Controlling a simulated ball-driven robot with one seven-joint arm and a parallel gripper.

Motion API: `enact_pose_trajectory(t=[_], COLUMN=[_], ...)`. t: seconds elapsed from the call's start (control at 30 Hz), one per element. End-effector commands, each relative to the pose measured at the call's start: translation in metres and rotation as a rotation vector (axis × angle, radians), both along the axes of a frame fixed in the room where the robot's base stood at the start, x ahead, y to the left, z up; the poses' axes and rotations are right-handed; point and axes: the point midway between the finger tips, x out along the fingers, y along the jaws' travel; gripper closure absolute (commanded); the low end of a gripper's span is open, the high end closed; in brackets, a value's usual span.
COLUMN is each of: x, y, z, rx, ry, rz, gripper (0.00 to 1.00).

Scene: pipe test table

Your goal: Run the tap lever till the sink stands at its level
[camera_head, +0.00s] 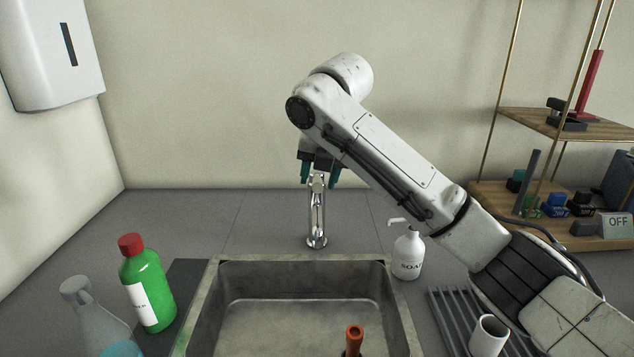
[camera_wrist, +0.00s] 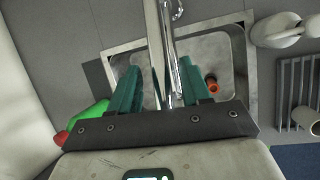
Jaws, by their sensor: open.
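The chrome tap (camera_head: 317,225) stands upright behind the sink. My gripper (camera_head: 320,176) is open above it, teal fingers pointing down near the tap's top. In the wrist view, the tap (camera_wrist: 160,45) runs up between the two spread fingers of my gripper (camera_wrist: 160,72); I cannot tell whether they touch it. The lever cannot be told apart from the tap's top. The metal sink (camera_head: 205,305) has a grey basin, also in the wrist view (camera_wrist: 238,62); its near end is cut off in the head view. I cannot make out a water level.
An orange-red upright piece (camera_head: 353,342) stands in the basin. A green bottle (camera_head: 147,290) and a clear bottle (camera_head: 100,325) are left. A shelf (camera_head: 560,125) stands far right.

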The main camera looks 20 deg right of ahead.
Motion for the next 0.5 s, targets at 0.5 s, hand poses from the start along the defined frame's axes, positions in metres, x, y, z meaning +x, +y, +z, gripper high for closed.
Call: enact_pose_trajectory(t=[0.5], x=[0.012], y=[0.001], z=[-0.027], rx=[0.0], ry=[0.0], rz=[0.001], gripper=[0.53])
